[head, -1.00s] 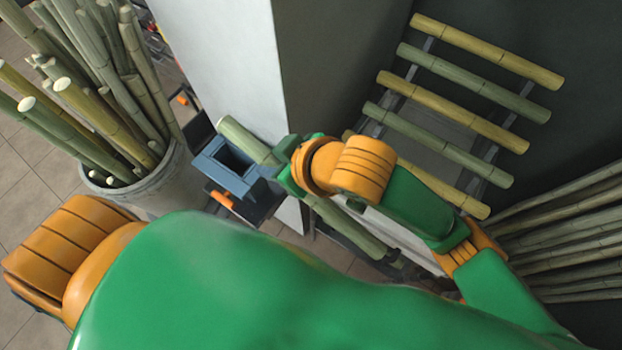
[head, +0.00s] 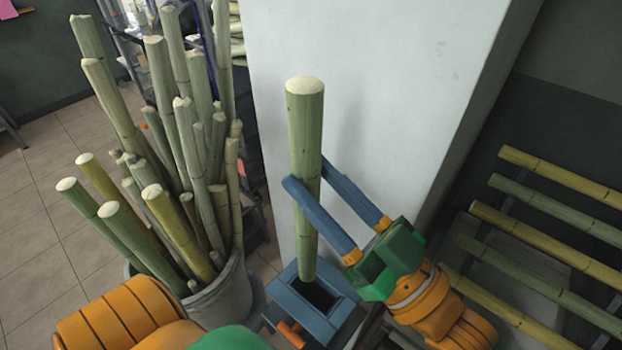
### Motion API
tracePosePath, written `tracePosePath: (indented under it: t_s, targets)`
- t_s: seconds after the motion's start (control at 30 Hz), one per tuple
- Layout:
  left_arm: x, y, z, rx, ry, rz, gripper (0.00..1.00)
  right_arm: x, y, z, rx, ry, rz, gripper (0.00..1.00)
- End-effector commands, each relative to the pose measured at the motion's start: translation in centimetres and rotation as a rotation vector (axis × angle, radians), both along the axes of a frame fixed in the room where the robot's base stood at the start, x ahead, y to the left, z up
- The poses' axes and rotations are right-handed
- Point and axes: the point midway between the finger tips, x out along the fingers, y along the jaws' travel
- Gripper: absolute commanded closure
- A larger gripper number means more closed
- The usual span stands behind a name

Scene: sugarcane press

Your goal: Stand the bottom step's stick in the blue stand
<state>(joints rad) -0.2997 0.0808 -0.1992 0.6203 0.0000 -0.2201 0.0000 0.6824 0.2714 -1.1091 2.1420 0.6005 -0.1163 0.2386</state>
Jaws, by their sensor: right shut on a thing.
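A green cane stick (head: 306,130) stands nearly upright in the middle of the head view, its pale cut top uppermost. My right gripper (head: 312,180) is shut on it, with one blue finger on each side, at about mid-height. The blue stand (head: 286,300) is right below, a square holder with a dark opening. The stick's lower end shows at the back of that opening; I cannot tell whether it is just above or slightly inside. My left gripper is out of view.
A grey bucket (head: 222,304) full of cane stands to the left of the stand. A white pillar (head: 380,100) rises behind the stick. A stepped rack at right holds several yellow and green sticks (head: 530,230). Tiled floor (head: 35,225) is clear at far left.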

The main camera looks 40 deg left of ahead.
Motion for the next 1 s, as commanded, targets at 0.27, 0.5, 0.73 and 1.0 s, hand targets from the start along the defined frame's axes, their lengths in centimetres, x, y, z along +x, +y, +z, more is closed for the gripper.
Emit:
tracePosePath:
  t_s: [0.27,0.5,0.73,1.0]
  targets:
    - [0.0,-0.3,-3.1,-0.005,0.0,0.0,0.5,0.0,0.0,-3.2,0.0,0.001,0.001,1.0]
    - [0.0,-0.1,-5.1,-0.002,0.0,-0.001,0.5,0.0,0.0,-5.5,-0.001,0.0,0.001,1.0]
    - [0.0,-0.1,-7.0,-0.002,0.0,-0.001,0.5,0.0,0.0,-7.6,0.0,0.0,0.001,1.0]
    - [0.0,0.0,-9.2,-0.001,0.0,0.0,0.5,0.0,0.1,-10.3,0.0,0.0,0.0,1.0]
